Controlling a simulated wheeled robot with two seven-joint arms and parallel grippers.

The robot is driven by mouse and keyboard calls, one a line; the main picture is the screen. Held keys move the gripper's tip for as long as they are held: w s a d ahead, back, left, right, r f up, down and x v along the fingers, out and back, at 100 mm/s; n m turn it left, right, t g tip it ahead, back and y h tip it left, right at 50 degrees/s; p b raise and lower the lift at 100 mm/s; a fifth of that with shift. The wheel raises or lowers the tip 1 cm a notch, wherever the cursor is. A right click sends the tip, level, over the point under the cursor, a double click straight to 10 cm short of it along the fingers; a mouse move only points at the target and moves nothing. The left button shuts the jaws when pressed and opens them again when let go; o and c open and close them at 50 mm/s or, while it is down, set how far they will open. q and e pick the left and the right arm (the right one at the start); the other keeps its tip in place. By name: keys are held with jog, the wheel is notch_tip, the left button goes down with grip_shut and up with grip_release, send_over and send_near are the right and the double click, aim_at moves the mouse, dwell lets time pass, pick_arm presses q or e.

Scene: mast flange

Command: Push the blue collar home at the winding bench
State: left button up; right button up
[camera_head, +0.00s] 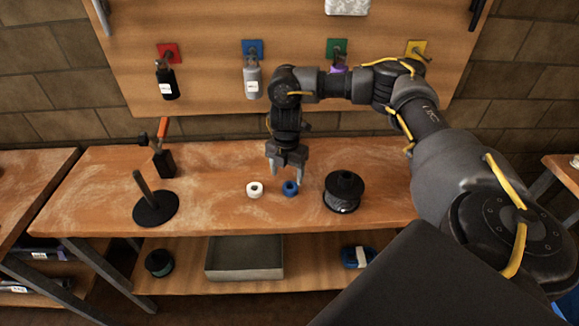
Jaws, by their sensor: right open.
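The blue collar (290,188) sits on the wooden bench top (230,215), between a white collar and a black spool. My right gripper (287,173) points down just above and slightly left of the blue collar, with its fingers apart. Whether a fingertip touches the collar cannot be told. A black round base with a tilted-looking post (146,184) stands on the left of the bench, and no collar shows on it. My left gripper is not in view.
The white collar (254,189) lies left of the blue one, and the black spool (343,192) stands to the right. A black holder with an orange-handled tool (163,160) stands back left. A grey tray (244,258) is on the lower shelf. Bottles hang on the back panel (205,88).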

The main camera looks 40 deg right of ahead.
aim_at(290, 184)
jog(key=shift+s+d+f, duration=0.1)
jog(key=shift+s, duration=0.1)
jog(key=f, duration=0.1)
jog(key=f+p, duration=0.1)
jog(key=f, duration=0.3)
jog(key=shift+s+d, duration=0.25)
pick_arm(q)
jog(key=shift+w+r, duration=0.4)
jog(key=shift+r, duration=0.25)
pick_arm(e)
jog(key=c, duration=1.1)
